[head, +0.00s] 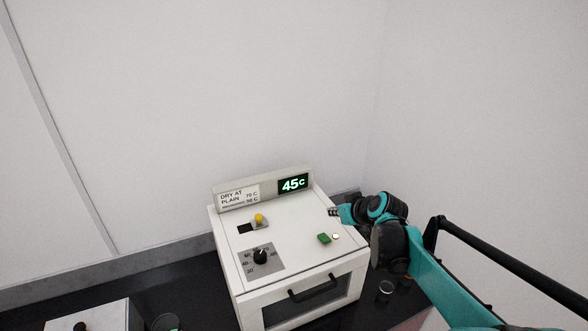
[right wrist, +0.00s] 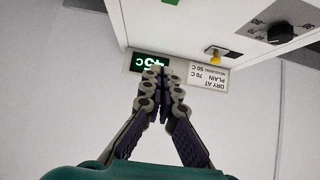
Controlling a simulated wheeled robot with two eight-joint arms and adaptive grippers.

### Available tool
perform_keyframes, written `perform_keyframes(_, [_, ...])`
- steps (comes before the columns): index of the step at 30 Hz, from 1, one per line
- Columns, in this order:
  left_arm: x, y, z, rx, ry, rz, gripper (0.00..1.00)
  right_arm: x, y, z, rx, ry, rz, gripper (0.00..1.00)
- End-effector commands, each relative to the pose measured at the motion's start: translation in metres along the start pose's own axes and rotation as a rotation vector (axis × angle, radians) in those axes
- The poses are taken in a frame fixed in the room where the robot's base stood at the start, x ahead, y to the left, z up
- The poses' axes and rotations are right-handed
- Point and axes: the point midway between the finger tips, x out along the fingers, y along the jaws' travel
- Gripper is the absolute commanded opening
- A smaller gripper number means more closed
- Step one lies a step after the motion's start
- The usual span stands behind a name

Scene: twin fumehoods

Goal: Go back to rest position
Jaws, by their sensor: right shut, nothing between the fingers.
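My right gripper (head: 334,211) reaches in from the right in the head view. Its tip is near the right edge of the white oven's top, to the right of the lit display. In the right wrist view my right gripper (right wrist: 158,72) has its fingers together with nothing between them, in front of the display. The white oven (head: 285,225) has a display (head: 293,184) reading 45C and a label beside it reading DRY AT, PLAIN 70 C. My left gripper is not in view.
The oven top carries a black dial (head: 261,257), a yellow-topped switch (head: 261,219) and a green button (head: 324,238). A dark handle (head: 315,288) is on its front. A white box (head: 100,318) stands at the lower left on the black bench (head: 180,268). A small glass vessel (head: 385,290) stands right of the oven.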

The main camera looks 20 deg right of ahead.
Motion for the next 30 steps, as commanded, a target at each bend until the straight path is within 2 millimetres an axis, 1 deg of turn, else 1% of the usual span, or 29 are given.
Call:
perform_keyframes(2, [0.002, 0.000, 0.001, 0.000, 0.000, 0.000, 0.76, 0.001, -0.002, 0.002, 0.000, -0.001, -0.001, 0.00])
perform_keyframes(5, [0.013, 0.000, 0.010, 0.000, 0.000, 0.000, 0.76, 0.003, -0.013, 0.017, 0.003, -0.015, -0.004, 0.00])
perform_keyframes(8, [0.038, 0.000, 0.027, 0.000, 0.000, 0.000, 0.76, 0.007, -0.038, 0.052, 0.012, -0.045, -0.010, 0.00])
perform_keyframes(11, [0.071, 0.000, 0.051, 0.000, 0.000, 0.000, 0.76, 0.011, -0.069, 0.103, 0.025, -0.089, -0.011, 0.00])
perform_keyframes(12, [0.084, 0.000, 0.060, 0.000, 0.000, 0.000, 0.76, 0.012, -0.082, 0.125, 0.032, -0.107, -0.009, 0.00])
perform_keyframes(14, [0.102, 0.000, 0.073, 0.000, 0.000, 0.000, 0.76, 0.013, -0.098, 0.158, 0.040, -0.133, -0.003, 0.00])
perform_keyframes(15, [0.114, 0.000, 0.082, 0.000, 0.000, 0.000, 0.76, 0.013, -0.108, 0.180, 0.046, -0.150, 0.001, 0.00])
perform_keyframes(17, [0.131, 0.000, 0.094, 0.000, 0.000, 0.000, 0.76, 0.015, -0.121, 0.213, 0.055, -0.173, 0.010, 0.00])
perform_keyframes(18, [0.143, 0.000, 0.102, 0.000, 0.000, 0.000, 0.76, 0.016, -0.129, 0.236, 0.060, -0.186, 0.017, 0.00])
perform_keyframes(20, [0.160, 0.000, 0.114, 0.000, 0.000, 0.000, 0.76, 0.018, -0.139, 0.269, 0.067, -0.206, 0.029, 0.00])
perform_keyframes(21, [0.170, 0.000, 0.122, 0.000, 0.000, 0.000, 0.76, 0.020, -0.144, 0.290, 0.072, -0.218, 0.037, 0.00])
perform_keyframes(24, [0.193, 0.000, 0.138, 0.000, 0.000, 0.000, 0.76, 0.024, -0.154, 0.339, 0.083, -0.240, 0.059, 0.00])
perform_keyframes(27, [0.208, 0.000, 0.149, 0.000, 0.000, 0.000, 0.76, 0.028, -0.160, 0.373, 0.093, -0.254, 0.078, 0.00])
perform_keyframes(30, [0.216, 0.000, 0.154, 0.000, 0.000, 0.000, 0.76, 0.029, -0.162, 0.392, 0.100, -0.262, 0.091, 0.00])
